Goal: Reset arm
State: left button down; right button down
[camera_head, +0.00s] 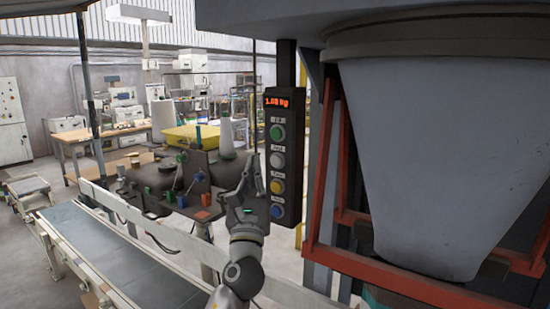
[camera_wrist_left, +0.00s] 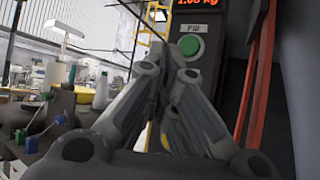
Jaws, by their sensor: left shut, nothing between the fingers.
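My left gripper (camera_head: 254,170) is up in front of the black control panel (camera_head: 287,165), by its left edge in the head view. Its fingers are shut and empty. In the left wrist view the gripper (camera_wrist_left: 172,52) has its fingertips together, just left of and below the round green button (camera_wrist_left: 191,46). I cannot tell whether the fingertips touch the panel. The panel has a red display reading about 1.08 kg (camera_head: 277,102), and below it a green, a grey, a yellow and a blue button. My right gripper is not in view.
A large grey hopper (camera_head: 430,150) in a red frame (camera_head: 322,170) stands close on the right. A conveyor belt (camera_head: 120,260) runs along the lower left. A dark machine with coloured knobs and white thread cones (camera_head: 226,135) stands left of the gripper.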

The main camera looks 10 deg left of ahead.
pick_arm(q)
jog(key=shift+f, duration=0.15)
jog(key=w+f+n+g+h+b, duration=0.15)
jog(key=f+n+g, duration=0.25)
jog(key=f, duration=1.7)
jog(key=w+f+n+g+h+b, duration=0.15)
jog(key=f+n+g, duration=0.25)
jog(key=f, duration=1.7)
jog(key=s+f+n+g+h, duration=0.1)
jog(key=s+f+n+g, duration=0.15)
jog(key=f, duration=0.65)
jog(key=s+f+n+g, duration=0.2)
jog(key=s+f, duration=0.2)
jog(key=f, duration=0.4)
jog(key=s+a+f+n+g+b, duration=0.25)
jog(key=s+f+n+g, duration=0.4)
jog(key=s+f, duration=1.65)
jog(key=s+f+n+g, duration=0.1)
jog(key=s+f+n, duration=0.3)
jog(key=s, duration=0.6)
jog(key=s+f+n+g+b, duration=0.1)
jog(key=s+f+n, duration=0.3)
jog(key=s, duration=0.7)
jog(key=s+a+f+n+g+b, duration=0.1)
jog(key=s+f+n+g, duration=0.1)
jog(key=s+f+n, duration=0.2)
jog(key=s+f, duration=0.3)
jog(key=s, duration=0.3)
jog(key=shift+s+g+h, duration=0.4)
